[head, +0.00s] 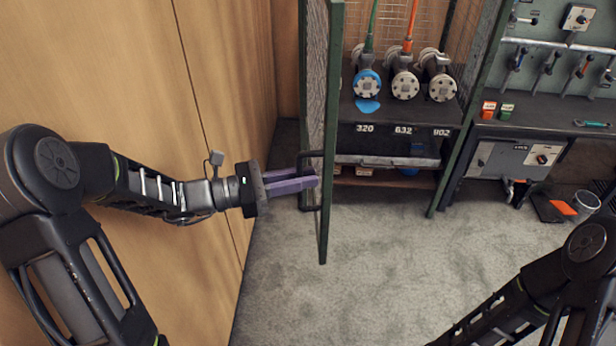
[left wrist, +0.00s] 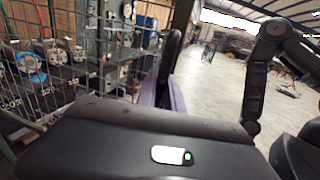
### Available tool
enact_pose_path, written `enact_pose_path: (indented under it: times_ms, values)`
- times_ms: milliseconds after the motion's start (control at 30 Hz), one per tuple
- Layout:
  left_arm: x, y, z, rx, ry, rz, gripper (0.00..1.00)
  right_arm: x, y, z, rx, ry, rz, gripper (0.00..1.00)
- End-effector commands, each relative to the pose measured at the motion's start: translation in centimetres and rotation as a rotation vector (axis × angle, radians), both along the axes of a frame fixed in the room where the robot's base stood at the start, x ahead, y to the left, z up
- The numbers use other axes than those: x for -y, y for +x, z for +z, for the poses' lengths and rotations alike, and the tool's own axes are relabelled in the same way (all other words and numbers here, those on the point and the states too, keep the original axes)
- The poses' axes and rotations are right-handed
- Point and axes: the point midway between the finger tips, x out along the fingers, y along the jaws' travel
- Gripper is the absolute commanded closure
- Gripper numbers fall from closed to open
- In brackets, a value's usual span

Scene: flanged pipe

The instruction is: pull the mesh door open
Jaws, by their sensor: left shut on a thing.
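The mesh door (head: 332,90) has a green frame and shows nearly edge-on in the head view. It stands swung out from the front of the green rack, left of the shelf opening. Its black handle (head: 304,158) is on the door's left face. My left gripper (head: 311,182) has purple fingers and is shut on the handle. In the left wrist view the purple fingers (left wrist: 165,92) are around the dark handle (left wrist: 170,55), and wire mesh (left wrist: 75,42) fills the left side. My right arm enters at lower right in the head view; its gripper is out of view.
Flanged pipes (head: 404,84) stand on the rack shelf above number labels. A wooden wall (head: 100,70) runs close along my left arm. A workbench (head: 545,132) with tools is at right. The grey floor (head: 390,270) in front of the rack is clear.

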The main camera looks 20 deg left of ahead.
Motion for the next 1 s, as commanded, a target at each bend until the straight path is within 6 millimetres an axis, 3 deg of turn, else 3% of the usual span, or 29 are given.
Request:
enact_pose_path:
  times_ms: [300, 333, 567, 867, 1000]
  values:
    - [0.2, -0.2, -0.2, -0.004, 0.000, -0.009, 1.00, 0.0, 0.0, 0.0, 0.000, 0.000, 0.000, 1.00]
    - [0.2, -0.2, -0.2, -0.004, 0.001, -0.009, 0.85, 0.0, 0.0, 0.0, 0.000, 0.000, 0.000, 1.00]
    - [0.1, -0.1, -0.1, -0.003, 0.001, -0.005, 0.66, 0.0, 0.0, 0.0, 0.000, 0.000, 0.000, 1.00]
    - [0.0, 0.0, 0.1, -0.001, 0.001, -0.002, 0.66, 0.0, 0.0, 0.0, 0.000, 0.000, 0.000, 1.00]
    - [0.0, 0.0, 1.2, 0.002, 0.002, -0.002, 0.66, 0.0, 0.0, 0.1, 0.000, 0.000, 0.000, 1.00]
